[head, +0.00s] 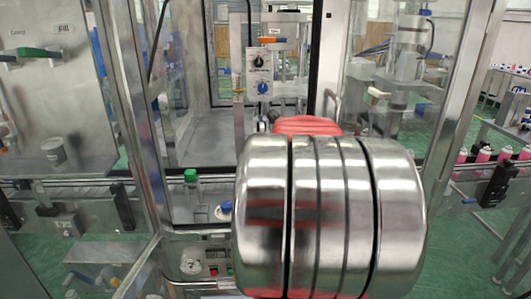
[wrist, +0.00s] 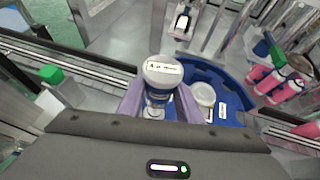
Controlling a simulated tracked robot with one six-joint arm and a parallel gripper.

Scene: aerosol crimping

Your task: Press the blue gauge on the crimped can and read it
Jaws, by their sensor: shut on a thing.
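In the wrist view my gripper (wrist: 159,103) has its two pale purple fingers shut on the blue gauge (wrist: 163,72). The gauge has a round white-grey top with a printed label, a clear and metallic middle, and blue lower down. Its lower end is hidden by my gripper body, so I cannot tell whether it touches a can. No can is clearly visible under it. In the head view my large metal arm link covers the middle right and hides the gripper and the gauge.
A blue curved holder (wrist: 235,92) stands right of the gauge, with a white-topped piece (wrist: 205,95) in it. Several pink cans (wrist: 273,82) stand farther right. A green-capped item (head: 190,176) is left of my arm. A control box (head: 259,74) and metal posts stand behind.

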